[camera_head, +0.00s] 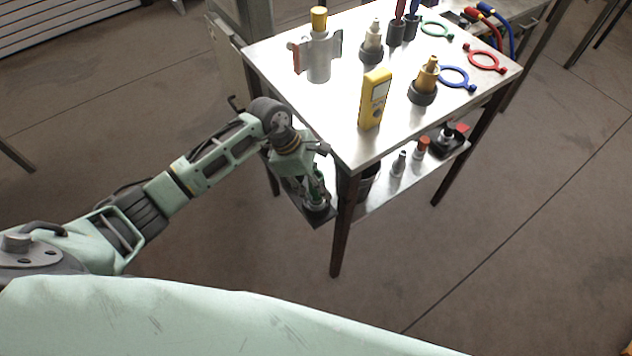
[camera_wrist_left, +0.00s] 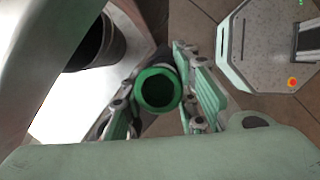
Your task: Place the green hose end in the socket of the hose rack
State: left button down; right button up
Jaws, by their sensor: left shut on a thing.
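My left gripper (camera_head: 311,184) points down beside the near left corner of the table and is shut on the green hose end (camera_head: 317,187). In the left wrist view the green hose end (camera_wrist_left: 158,89) is a round, dark green ring seen from above, between the two fingers. Below it in the head view, a dark bracket (camera_head: 319,217) with a round holder sits at shelf height, probably the hose rack. The hose end is upright and at or in this holder; I cannot tell how deep. The wrist view hides the socket. My right gripper is not in view.
The metal table (camera_head: 345,140) stands just right of my gripper, its dark front leg (camera_head: 342,235) close by. A yellow meter (camera_head: 375,98) and several fittings stand on top. The lower shelf (camera_head: 385,190) holds a dark container and small parts. The floor in front is clear.

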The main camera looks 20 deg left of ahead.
pick_arm(q)
jog(key=shift+f, duration=0.15)
jog(key=c, duration=1.8)
grip_release()
jog(key=shift+b, duration=0.3)
jog(key=o, duration=0.4)
